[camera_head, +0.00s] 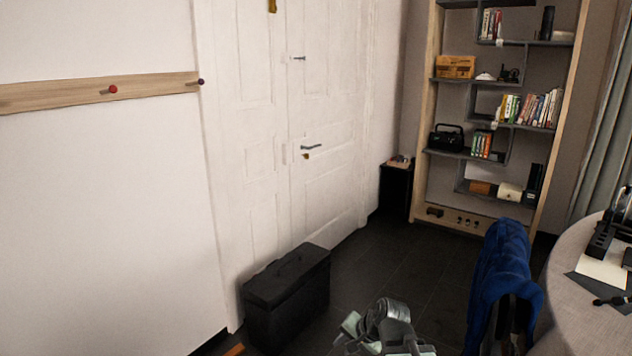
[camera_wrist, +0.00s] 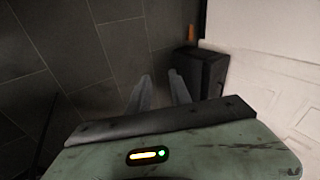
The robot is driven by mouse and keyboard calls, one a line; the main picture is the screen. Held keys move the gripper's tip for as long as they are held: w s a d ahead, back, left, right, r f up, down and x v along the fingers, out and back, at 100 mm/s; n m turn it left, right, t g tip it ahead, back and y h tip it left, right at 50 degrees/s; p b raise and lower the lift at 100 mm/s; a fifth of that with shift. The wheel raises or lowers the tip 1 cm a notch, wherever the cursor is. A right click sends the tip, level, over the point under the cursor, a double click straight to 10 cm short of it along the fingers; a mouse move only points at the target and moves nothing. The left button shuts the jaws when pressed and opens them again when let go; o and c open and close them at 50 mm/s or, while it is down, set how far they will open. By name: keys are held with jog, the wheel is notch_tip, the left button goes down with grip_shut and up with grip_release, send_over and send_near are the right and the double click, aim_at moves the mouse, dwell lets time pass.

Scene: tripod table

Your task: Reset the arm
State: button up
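My arm shows at the bottom of the head view, right of centre, as a folded grey and pale green shape, partly cut off by the lower edge. In the wrist view, my gripper (camera_wrist: 160,77) has two pale grey fingers standing apart with a gap between them. Nothing is held between them. Dark floor tiles (camera_wrist: 60,60) lie beyond the fingers. A black box (camera_wrist: 205,72) stands just to the right of them in the picture; I cannot tell how far off it is.
A black case (camera_head: 288,300) stands on the floor by the white door (camera_head: 325,130). A blue garment (camera_head: 500,270) hangs over a chair beside a round table (camera_head: 575,310) at right. A shelf (camera_head: 433,120) stands at the back. Dark floor (camera_head: 400,265) is open between.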

jog(key=s+d+f+n+g+h, duration=0.4)
jog(key=s+d+n+g, duration=0.15)
jog(key=s+d, duration=0.3)
notch_tip(320, 180, up, 25)
jog(key=s+p, duration=0.1)
jog(key=p, duration=2.3)
jog(key=shift+f+n, duration=0.2)
jog(key=shift+n, duration=0.25)
jog(key=shift+s+t, duration=0.1)
jog(key=shift+t, duration=0.15)
